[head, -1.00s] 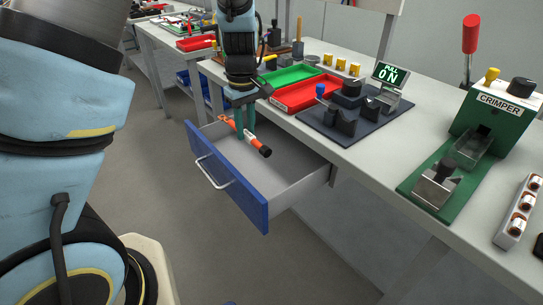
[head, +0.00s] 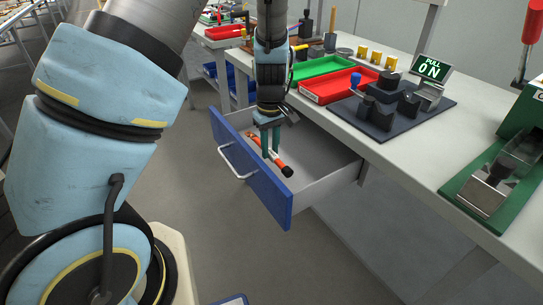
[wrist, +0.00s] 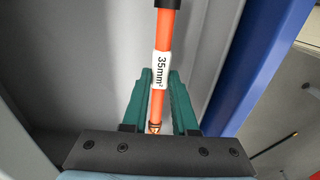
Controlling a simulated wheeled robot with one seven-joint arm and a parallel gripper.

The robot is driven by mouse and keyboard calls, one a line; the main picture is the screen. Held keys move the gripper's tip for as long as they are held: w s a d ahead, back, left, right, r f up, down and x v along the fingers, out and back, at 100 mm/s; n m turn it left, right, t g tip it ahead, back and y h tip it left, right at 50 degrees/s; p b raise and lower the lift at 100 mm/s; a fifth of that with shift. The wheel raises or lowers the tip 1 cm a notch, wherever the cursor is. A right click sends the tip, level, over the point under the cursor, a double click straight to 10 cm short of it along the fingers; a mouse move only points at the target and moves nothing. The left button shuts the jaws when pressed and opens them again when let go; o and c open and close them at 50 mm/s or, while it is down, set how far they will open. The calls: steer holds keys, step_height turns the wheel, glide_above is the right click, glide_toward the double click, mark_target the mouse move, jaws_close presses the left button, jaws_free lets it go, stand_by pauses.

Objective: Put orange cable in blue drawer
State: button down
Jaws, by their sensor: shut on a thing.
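In the wrist view, the cable (wrist: 164,100) runs between the fingers (wrist: 158,112), with a white label reading 35mm². The drawer's grey inner wall and blue front (wrist: 268,60) lie either side. I cannot tell whether the cable touches the drawer floor.
The workbench (head: 420,170) stands above the drawer, with a red tray (head: 335,86), a green tray (head: 322,68) and a dark fixture plate (head: 400,118). A green crimper (head: 500,170) stands at the right. The drawer's right part is empty.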

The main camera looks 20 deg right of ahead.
mark_target(270, 152)
steer(key=shift+f, duration=1.65)
steer(key=shift+f, duration=0.15)
steer(key=c, duration=0.7)
jaws_free()
step_height(270, 152, up, 12)
steer(key=s+a+r+m, duration=0.1)
steer(key=a, duration=0.8)
steer(key=s+a+r+m+t, duration=0.1)
steer(key=a+r, duration=0.1)
steer(key=a, duration=0.8)
steer(key=s+a+r+m, duration=0.1)
steer(key=a+r, duration=0.1)
steer(key=a, duration=0.7)
steer(key=shift+s+a, duration=0.35)
steer(key=shift+s, duration=0.05)
